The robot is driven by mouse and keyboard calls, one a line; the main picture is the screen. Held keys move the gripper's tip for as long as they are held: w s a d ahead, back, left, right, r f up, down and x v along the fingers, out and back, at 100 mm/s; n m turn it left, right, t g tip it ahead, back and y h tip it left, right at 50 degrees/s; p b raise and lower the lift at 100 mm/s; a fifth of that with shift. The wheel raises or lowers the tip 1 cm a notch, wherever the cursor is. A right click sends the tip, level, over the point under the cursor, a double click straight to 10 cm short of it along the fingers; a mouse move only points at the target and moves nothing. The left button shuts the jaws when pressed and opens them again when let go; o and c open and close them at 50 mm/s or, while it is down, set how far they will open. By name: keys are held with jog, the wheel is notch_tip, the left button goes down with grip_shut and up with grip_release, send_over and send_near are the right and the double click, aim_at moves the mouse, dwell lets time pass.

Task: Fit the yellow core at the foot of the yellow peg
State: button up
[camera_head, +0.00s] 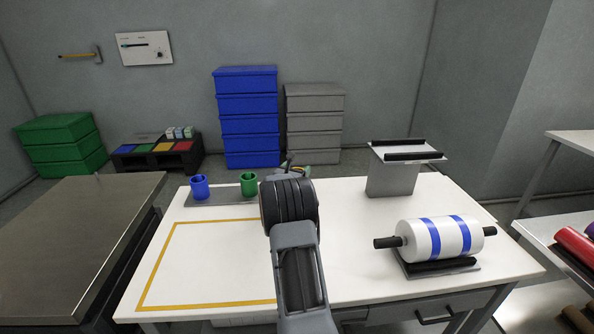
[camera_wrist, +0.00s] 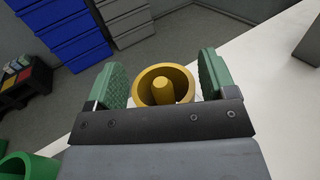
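The yellow core (camera_wrist: 142,84) is a short, wide ring in the wrist view, between the two green-padded fingers of my gripper (camera_wrist: 165,78). The yellow peg (camera_wrist: 159,89) stands inside the ring, roughly centred, so the core is around the peg. The core's lower edge is hidden behind my gripper's body, so I cannot see how it meets the base. The fingers are spread on either side of the core, with narrow slivers of white showing beside it, and look open. In the head view my arm hides the core and the peg.
A blue core (camera_head: 199,187) and a green core (camera_head: 248,184) stand on a grey tray (camera_head: 222,198) to the left. A white roll with blue bands (camera_head: 437,240) lies at the right, before a grey stand (camera_head: 392,178). The yellow-outlined table area (camera_head: 205,265) is clear.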

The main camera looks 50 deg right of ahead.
jog(key=shift+o, duration=0.9)
jog(key=v, duration=1.3)
jog(key=shift+a, duration=0.4)
jog(key=shift+s+r, duration=0.1)
jog(key=s+a+r+m+g+y+p, duration=0.5)
jog(key=s+a+r+m+p, duration=0.3)
jog(key=s+a+r+m, duration=0.3)
jog(key=s+a+r+m+y+p, duration=0.1)
jog(key=s+a+m+y+p, duration=0.1)
jog(key=a, duration=0.5)
jog(key=s+a+r+m+t+y+p, duration=0.1)
jog(key=s+a+r+m+y+p, duration=0.1)
jog(key=a+m+y, duration=0.3)
jog(key=s+a+r+m+t+y+p, duration=0.1)
jog(key=s+a+m+y+p, duration=0.2)
jog(key=a, duration=0.7)
jog(key=shift+s+r+m+y+p, duration=0.45)
jog(key=shift+s+y, duration=0.4)
jog(key=shift+y, duration=0.25)
